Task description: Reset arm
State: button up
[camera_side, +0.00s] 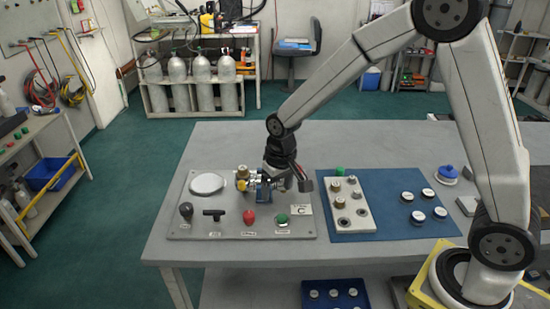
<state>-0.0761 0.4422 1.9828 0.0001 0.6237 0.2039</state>
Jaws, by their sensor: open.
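My gripper (290,182) is at the end of my arm, low over the back right part of the grey panel (222,229). Its dark jaws are open, and I see nothing held between them. A brass and blue valve fitting (254,181) is just left of the gripper, and the gripper partly covers its right end. I cannot tell if they touch. On the panel are a pale round disc (206,184), a black knob (186,210), a black T-shaped handle (213,214), a red knob (249,217) and a green knob (282,219). The small labels are unreadable.
Right of the panel, a blue mat (385,228) bears a pale block (357,222) with round pieces and holes, and several loose round pieces. A blue tray (316,284) sits below the table's front. The back left tabletop (225,140) is clear.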

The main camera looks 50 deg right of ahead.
jog(key=s+d+r+n+t, duration=0.1)
jog(key=s+d, duration=0.2)
jog(key=s, duration=1.1)
jog(key=shift+s+r+t, duration=0.15)
jog(key=shift+r+t, duration=0.1)
jog(key=shift+t, duration=0.05)
jog(key=shift+d, duration=0.1)
